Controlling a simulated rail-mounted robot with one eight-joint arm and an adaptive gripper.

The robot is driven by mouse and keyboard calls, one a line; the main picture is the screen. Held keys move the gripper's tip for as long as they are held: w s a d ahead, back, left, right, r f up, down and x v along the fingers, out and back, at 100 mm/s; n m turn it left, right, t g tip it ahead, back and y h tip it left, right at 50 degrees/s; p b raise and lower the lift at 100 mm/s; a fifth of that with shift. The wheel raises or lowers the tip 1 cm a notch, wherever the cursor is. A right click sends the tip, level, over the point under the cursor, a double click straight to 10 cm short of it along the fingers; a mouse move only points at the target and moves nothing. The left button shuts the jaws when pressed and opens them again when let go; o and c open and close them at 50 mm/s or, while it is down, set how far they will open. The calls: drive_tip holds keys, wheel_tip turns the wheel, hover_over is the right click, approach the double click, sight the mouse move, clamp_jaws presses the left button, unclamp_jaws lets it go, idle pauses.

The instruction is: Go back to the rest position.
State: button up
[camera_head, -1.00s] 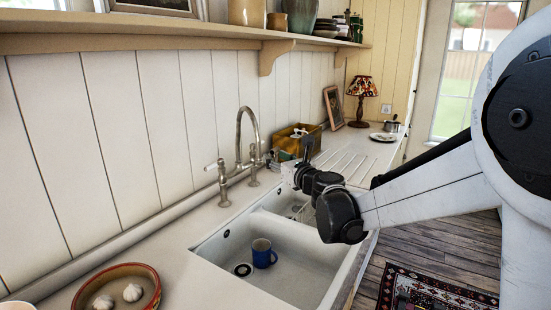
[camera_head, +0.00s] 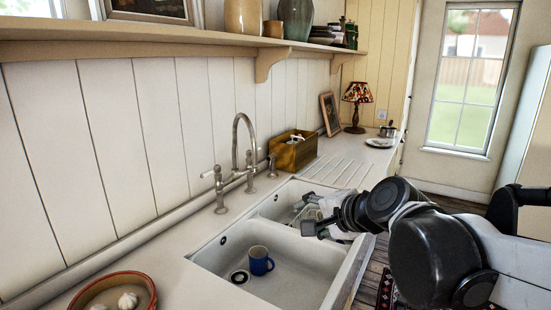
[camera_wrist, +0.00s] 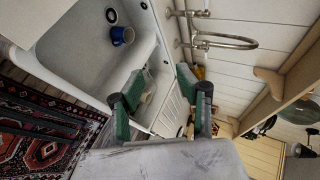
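My gripper (camera_head: 308,213) hangs over the right part of the double sink (camera_head: 290,256), above its front rim, with its fingers toward the left of the head view. In the wrist view my gripper (camera_wrist: 158,90) shows two green and black fingers spread apart, with nothing held between them. A blue mug (camera_head: 261,263) stands upright in the near basin, apart from the gripper. The mug also shows in the wrist view (camera_wrist: 122,36). The far basin is partly hidden by my gripper.
A tall tap (camera_head: 237,145) rises behind the sink. A brown basket (camera_head: 294,151), a lamp (camera_head: 356,100) and a plate (camera_head: 380,143) stand farther along the counter. A bowl (camera_head: 118,290) sits at the near left. A shelf (camera_head: 190,42) runs above.

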drive_tip(key=s+d+f+n+g+h, duration=0.1)
drive_tip(key=s+d+f+n+h, duration=0.1)
drive_tip(key=s, duration=0.4)
drive_tip(key=s+d+f+n+g+h, duration=0.1)
drive_tip(key=s+d+f+n+h, duration=0.1)
drive_tip(key=s+d+f+n, duration=0.2)
drive_tip(key=s+d+f+n+g+h, duration=0.1)
drive_tip(key=s+d+f+n+h, duration=0.1)
drive_tip(key=s+d, duration=0.5)
drive_tip(key=shift+s+f+n, duration=0.75)
drive_tip(key=shift+f+n, duration=0.1)
drive_tip(key=shift+n, duration=0.35)
